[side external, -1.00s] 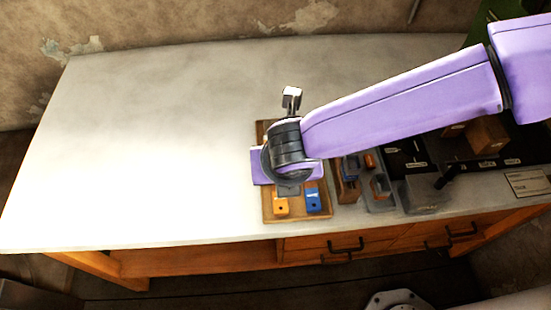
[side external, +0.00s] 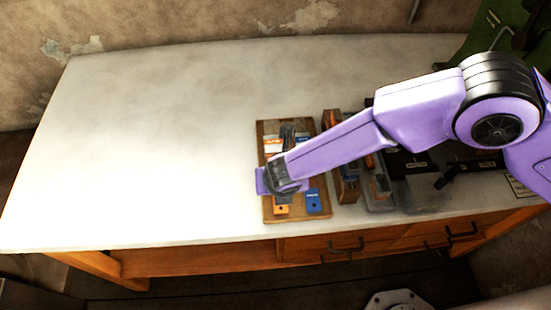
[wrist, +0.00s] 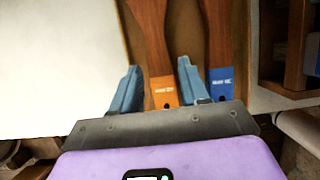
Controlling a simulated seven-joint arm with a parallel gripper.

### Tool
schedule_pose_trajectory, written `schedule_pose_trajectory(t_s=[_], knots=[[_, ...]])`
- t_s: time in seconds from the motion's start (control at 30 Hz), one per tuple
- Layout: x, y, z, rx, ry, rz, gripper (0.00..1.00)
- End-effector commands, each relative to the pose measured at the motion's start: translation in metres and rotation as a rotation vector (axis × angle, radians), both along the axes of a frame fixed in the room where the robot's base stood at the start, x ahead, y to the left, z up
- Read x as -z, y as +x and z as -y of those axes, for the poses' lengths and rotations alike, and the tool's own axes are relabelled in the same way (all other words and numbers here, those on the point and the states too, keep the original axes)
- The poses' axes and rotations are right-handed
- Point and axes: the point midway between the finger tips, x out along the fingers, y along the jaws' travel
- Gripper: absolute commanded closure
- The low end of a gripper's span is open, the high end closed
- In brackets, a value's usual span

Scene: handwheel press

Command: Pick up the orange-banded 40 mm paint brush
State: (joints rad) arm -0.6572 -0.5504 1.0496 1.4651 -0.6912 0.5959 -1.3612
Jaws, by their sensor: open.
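The orange-banded brush shows in the wrist view as a brown wooden handle with an orange end (wrist: 163,91). In the side external view its orange end (side external: 281,210) lies at the near edge of a wooden tray (side external: 268,216). My gripper (wrist: 158,76) is open, with one blue-grey finger on each side of the orange brush's handle end and a visible gap at the left. I cannot tell whether the fingers are level with the handle. In the side view my wrist hides the brush's middle.
A similar brush with a blue end (side external: 313,202) lies just right of the orange one; in the wrist view its blue end (wrist: 221,83) is close to the right finger. Wooden and grey holders (side external: 347,190) stand right of the tray. The bench (side external: 150,150) is clear to the left.

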Motion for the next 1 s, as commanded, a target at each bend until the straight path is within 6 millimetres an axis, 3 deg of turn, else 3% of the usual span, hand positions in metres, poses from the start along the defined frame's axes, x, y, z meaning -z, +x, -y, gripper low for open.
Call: schedule_pose_trajectory(t_s=[0.2,0.7,0.73,0.87,1.0], knots=[[0.018,0.008,0.0,0.003,0.001,0.0,0.55],[0.02,0.008,0.0,0.001,0.0,0.0,0.55],[0.02,0.008,0.0,0.001,0.001,0.0,0.59],[0.02,0.008,0.0,0.001,0.001,0.0,1.0],[0.02,0.008,0.0,0.001,0.002,0.001,1.0]])
